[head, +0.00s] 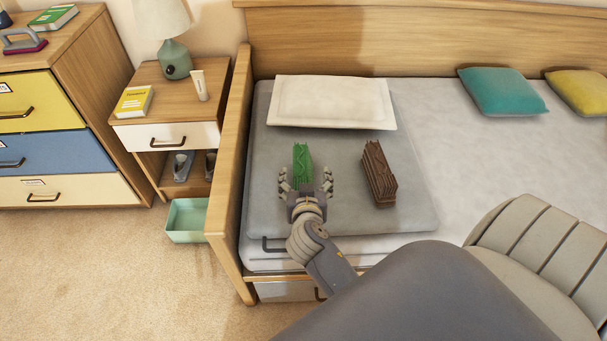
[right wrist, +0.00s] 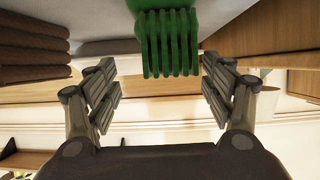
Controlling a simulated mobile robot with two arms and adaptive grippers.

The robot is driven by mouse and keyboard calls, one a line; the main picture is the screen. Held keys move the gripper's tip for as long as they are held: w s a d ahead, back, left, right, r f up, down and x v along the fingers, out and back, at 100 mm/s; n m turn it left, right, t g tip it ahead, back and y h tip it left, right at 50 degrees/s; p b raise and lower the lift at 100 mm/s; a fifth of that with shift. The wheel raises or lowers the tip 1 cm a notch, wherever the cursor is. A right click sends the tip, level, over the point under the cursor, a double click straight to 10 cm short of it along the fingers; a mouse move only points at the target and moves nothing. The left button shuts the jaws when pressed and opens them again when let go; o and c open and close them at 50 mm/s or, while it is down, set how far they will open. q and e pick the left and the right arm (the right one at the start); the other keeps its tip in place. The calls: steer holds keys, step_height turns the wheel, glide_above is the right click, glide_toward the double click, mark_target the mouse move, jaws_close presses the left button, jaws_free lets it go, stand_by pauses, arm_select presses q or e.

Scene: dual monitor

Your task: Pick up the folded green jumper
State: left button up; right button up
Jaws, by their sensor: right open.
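The folded green jumper (head: 302,162) lies on the grey mat on the bed, left of a brown folded garment (head: 378,174). My right gripper (head: 305,180) is at the near end of the green jumper, its fingers spread to either side. In the right wrist view the jumper (right wrist: 167,42) shows at the top, between and beyond the open fingers (right wrist: 160,88). The fingers do not touch it there, and nothing is held. My left gripper is not in view.
The brown garment is close on the right. A white pillow (head: 331,101) lies behind. The wooden bed side (head: 232,170) rises at the left, beside a nightstand with a lamp (head: 172,50). Teal (head: 503,91) and yellow (head: 580,92) cushions lie far right.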

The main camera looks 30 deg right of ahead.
mark_target(304, 168)
steer(key=x, duration=0.6)
steer(key=shift+a, duration=0.15)
steer(key=shift+w, duration=0.15)
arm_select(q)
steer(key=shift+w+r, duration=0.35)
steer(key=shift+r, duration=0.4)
arm_select(e)
steer(key=c, duration=1.2)
